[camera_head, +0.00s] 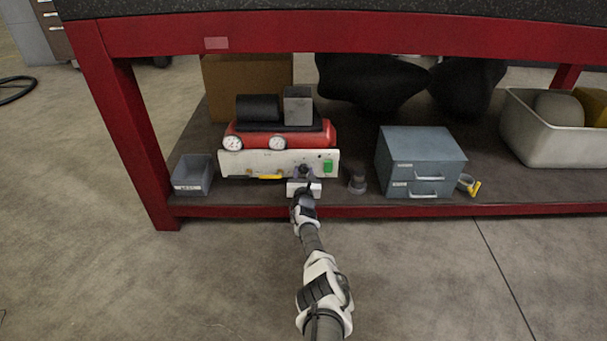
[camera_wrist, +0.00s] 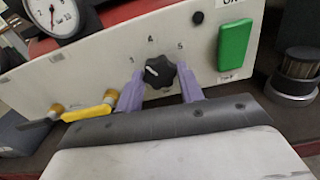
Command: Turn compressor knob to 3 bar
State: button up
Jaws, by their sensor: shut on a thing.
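The red compressor (camera_head: 270,141) sits on the lower shelf, with a white front panel. Its black lobed knob (camera_wrist: 158,71) is on that panel, left of a green switch (camera_wrist: 234,44). A pale pointer mark on the knob points up and left. Small numerals surround the knob; a 4 above and a 5 at upper right look readable, and the left one is blurred. My gripper (camera_wrist: 162,78) has its two purple fingers either side of the knob, shut on it. In the head view my gripper (camera_head: 304,178) reaches the panel and hides part of the knob.
A gauge (camera_wrist: 57,14) and a yellow lever (camera_wrist: 88,113) are left of the knob. A dark cylinder (camera_head: 357,181) and a grey drawer cabinet (camera_head: 420,146) stand right of the compressor. A small grey bin (camera_head: 193,174) stands left. The red bench beam (camera_head: 350,35) runs overhead.

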jog(key=n, duration=0.5)
jog(key=shift+n, duration=0.3)
dwell(0.4)
jog(key=o, duration=1)
jog(key=shift+d, duration=0.1)
jog(key=shift+s+p, duration=0.1)
jog(key=shift+p, duration=0.3)
jog(key=shift+s+r+p, duration=0.15)
jog(key=shift+s+p, duration=0.35)
jog(key=shift+p, duration=0.4)
jog(key=shift+s+f+p, duration=0.2)
jog(key=shift+s+p, duration=6.1)
jog(key=shift+s, duration=0.05)
